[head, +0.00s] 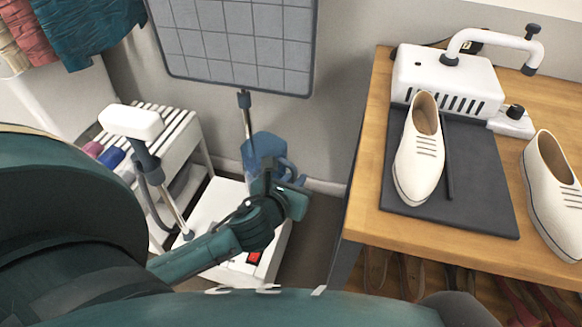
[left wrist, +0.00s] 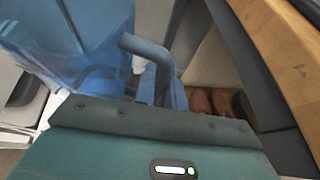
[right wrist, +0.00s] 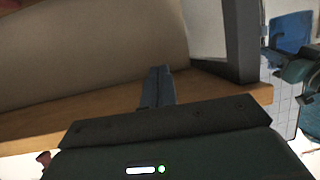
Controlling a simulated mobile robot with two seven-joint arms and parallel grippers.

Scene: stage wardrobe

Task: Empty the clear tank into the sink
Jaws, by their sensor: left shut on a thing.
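The clear tank (head: 264,148) is bluish and see-through. It stands at the back of a white steamer base (head: 215,203), by the pole. My left gripper (head: 283,186) is shut at its handle side. In the left wrist view the tank (left wrist: 75,55) fills the left, with its curved blue handle (left wrist: 147,47) at the fingers. The tank also shows at the top right of the right wrist view (right wrist: 291,30). My right gripper (right wrist: 157,85) is shut and empty, near a wooden edge. I see no sink in these views.
A grid board (head: 240,45) stands above the tank. A white steam head (head: 131,122) with a hose is at left, before a slatted rack (head: 185,135). The wooden table (head: 372,205) at right holds white shoes (head: 420,150) and a white machine (head: 445,80).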

